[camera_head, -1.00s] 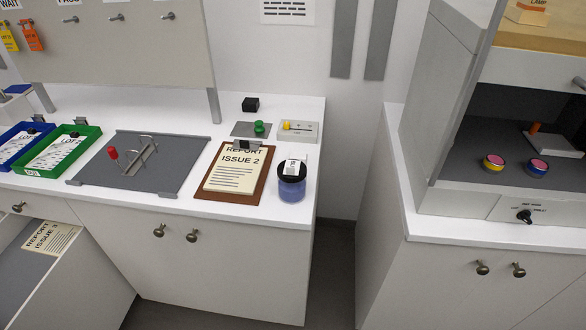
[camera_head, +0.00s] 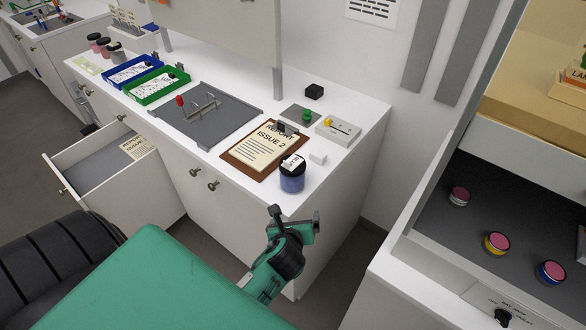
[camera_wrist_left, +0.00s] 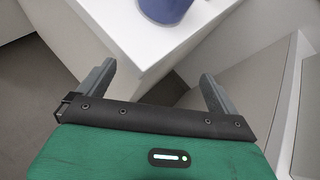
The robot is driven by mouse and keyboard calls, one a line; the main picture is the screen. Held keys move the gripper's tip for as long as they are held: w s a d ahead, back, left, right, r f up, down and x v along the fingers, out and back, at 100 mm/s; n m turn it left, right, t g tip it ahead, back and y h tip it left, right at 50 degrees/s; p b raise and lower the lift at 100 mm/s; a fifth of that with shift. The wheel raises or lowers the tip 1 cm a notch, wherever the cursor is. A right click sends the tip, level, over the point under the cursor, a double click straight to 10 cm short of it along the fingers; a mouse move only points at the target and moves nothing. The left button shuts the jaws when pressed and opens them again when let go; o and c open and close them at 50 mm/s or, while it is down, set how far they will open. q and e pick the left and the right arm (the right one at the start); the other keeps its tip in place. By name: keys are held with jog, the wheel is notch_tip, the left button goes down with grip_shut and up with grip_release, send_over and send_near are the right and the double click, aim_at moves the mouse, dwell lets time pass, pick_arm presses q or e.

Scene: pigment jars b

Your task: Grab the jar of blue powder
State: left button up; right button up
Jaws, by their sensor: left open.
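The jar of blue powder (camera_head: 292,178) has a clear body, a black lid and a white label on top. It stands upright near the front right corner of the white counter (camera_head: 340,170), beside the clipboard. My left gripper (camera_head: 296,217) is open and empty, just in front of and below the counter corner, apart from the jar. In the left wrist view the jar's lower part (camera_wrist_left: 165,9) shows at the top edge, beyond the open fingers (camera_wrist_left: 157,74). My right gripper is not in view.
A switch box (camera_head: 338,130) stands farther back. An open drawer (camera_head: 110,165) juts out at left. A cabinet at right holds several small round jars (camera_head: 496,243).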

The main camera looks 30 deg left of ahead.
pick_arm(q)
jog(key=m+t+y, duration=0.1)
jog(key=m, duration=0.1)
send_near(290, 178)
jog(key=f, duration=0.1)
jog(key=p, duration=0.1)
jog(key=x, duration=0.2)
jog(key=p+x, duration=0.1)
jog(key=x, duration=0.5)
jog(key=shift+w+a+r, duration=0.1)
jog(key=shift+w+r, duration=0.1)
jog(key=shift+r, duration=0.15)
jog(key=p+x, duration=0.1)
jog(key=x, duration=0.1)
jog(key=p+x, duration=0.1)
jog(key=x, duration=0.1)
jog(key=shift+w+a, duration=0.1)
jog(key=shift+w, duration=0.4)
jog(key=shift+w+a+f, duration=0.2)
jog(key=shift+w, duration=0.05)
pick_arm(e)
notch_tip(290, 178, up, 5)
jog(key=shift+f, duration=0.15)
pick_arm(q)
jog(key=shift+c, duration=1.3)
jog(key=shift+y, duration=0.3)
jog(key=c, duration=1)
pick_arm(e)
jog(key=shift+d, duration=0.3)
